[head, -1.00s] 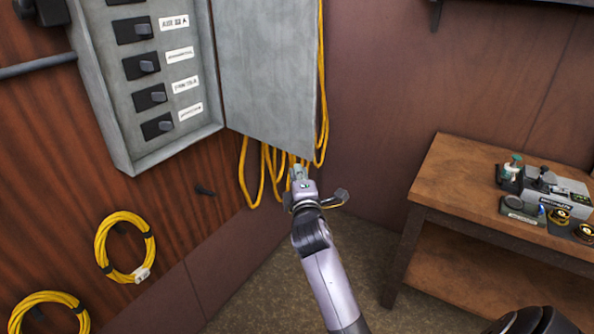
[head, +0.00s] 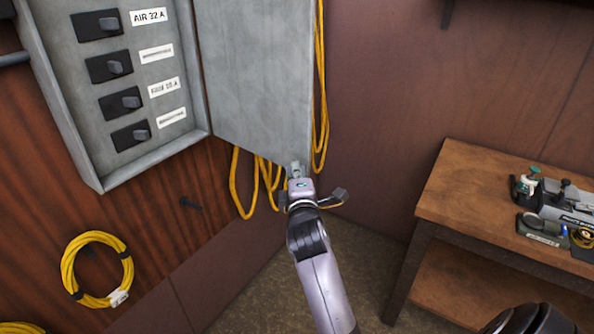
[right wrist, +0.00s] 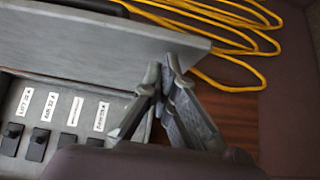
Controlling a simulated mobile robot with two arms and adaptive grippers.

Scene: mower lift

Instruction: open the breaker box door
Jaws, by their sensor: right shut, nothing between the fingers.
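The grey breaker box (head: 72,130) is on the wood-panelled wall at the upper left of the head view, with its black switches and white labels exposed. Its grey door (head: 255,75) stands wide open to the right. My right gripper (head: 295,170) is at the door's lower free corner, shut with nothing held. In the right wrist view my right gripper's fingers (right wrist: 166,72) are close to the edge of the door (right wrist: 95,42); whether they touch it I cannot tell. My left gripper is not in view.
Yellow cables (head: 240,185) hang behind and below the door. A wooden workbench (head: 470,190) with tools stands at the right. Floor shows between wall and bench.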

